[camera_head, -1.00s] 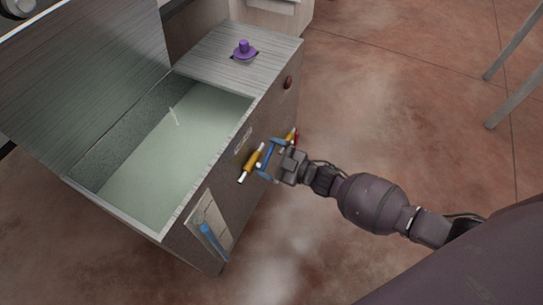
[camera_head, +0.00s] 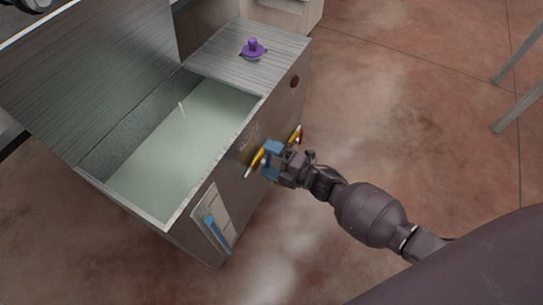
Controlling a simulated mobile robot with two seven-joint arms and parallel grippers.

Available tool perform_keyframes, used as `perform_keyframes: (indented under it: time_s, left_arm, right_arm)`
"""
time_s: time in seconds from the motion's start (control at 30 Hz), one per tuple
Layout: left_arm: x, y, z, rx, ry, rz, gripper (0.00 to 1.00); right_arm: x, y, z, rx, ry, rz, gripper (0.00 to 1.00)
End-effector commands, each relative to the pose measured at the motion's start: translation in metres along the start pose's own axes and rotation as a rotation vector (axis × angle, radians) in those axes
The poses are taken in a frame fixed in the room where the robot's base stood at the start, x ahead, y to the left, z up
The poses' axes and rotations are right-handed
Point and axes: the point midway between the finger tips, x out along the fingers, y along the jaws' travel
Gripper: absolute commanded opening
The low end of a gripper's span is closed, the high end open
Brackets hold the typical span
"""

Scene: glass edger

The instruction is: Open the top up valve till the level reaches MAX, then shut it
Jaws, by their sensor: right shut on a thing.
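The open tank (camera_head: 103,193) holds pale greenish water (camera_head: 170,145). On its front wall is a white level gauge panel (camera_head: 223,202) with a blue column (camera_head: 211,226); its marks are too small to read. Above and right of the gauge, a yellow valve handle with a pale end (camera_head: 248,171) sticks out from the wall. My right gripper (camera_head: 271,159) has its blue fingers shut on this handle, hiding part of it. A second yellow fitting with a red end (camera_head: 299,134) shows just behind the gripper. My left gripper is not in view.
A purple knob (camera_head: 253,47) stands on the tank's flat top, and a dark red button (camera_head: 295,81) is on the wall below it. The raised lid (camera_head: 95,75) leans at the left. The floor to the right is clear up to grey legs (camera_head: 518,95).

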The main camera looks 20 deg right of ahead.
Motion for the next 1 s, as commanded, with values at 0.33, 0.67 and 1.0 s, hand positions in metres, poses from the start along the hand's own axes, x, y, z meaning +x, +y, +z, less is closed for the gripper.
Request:
perform_keyframes:
  time_s: [0.33, 0.67, 1.0]
  left_arm:
    - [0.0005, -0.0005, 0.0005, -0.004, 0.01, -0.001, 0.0]
    - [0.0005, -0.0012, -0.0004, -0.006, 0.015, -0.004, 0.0]
    - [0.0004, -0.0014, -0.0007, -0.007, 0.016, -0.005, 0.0]
  right_arm:
    - [-0.0015, -0.0041, -0.0051, -0.18, -0.002, -0.003, 0.5]
    - [-0.0012, -0.0041, -0.0064, -0.231, -0.001, -0.002, 0.5]
    - [-0.0013, -0.004, -0.0063, -0.234, -0.001, -0.003, 0.94]
